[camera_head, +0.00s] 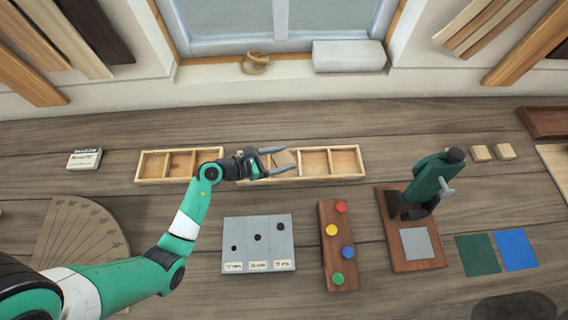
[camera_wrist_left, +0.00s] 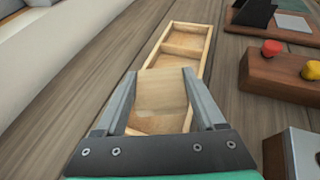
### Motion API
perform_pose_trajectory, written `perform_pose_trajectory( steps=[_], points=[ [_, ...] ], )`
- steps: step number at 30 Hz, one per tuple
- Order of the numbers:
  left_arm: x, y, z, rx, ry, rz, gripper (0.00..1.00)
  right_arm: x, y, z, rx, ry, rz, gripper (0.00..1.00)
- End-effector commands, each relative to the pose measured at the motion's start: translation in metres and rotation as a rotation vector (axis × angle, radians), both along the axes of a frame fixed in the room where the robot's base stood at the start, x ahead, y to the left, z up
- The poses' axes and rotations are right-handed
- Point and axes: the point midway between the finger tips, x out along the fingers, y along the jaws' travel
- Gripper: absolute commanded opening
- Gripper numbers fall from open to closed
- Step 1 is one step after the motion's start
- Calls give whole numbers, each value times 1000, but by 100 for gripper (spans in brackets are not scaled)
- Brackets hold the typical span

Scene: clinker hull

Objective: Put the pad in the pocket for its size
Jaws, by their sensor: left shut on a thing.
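My left gripper (camera_head: 276,161) is shut on a pale wood-coloured square pad (camera_wrist_left: 161,90), with one finger on each side of it in the left wrist view. It holds the pad over the shallow wooden pocket tray (camera_head: 330,178). In the wrist view the tray (camera_wrist_left: 206,45) runs away beyond the pad, and the pad covers part of the near pocket. I cannot tell whether the pad touches the tray. A second row of pockets (camera_head: 167,181) lies left of my gripper, partly behind my arm. My right gripper is not in view.
A grey board (camera_head: 240,254) with dark dots and labels lies in front. Right of it are a wooden block with coloured knobs (camera_head: 336,268) and a green press (camera_head: 432,180) on a wooden base. Green (camera_head: 478,255) and blue (camera_head: 515,249) sheets lie further right.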

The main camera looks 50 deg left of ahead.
Motion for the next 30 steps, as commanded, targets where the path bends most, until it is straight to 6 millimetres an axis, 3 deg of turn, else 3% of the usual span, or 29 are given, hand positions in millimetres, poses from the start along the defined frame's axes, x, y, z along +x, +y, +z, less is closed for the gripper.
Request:
perform_pose_trajectory(
  steps=[2,8,14,30],
  points=[
    [6,4,-11,0,-2,1,9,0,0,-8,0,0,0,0],
    [11,7,-15,1,-1,1,9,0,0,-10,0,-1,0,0],
    [13,8,-48,0,0,0,9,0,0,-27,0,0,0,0],
    [13,8,-56,1,-2,1,9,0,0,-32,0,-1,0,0]
  ],
)
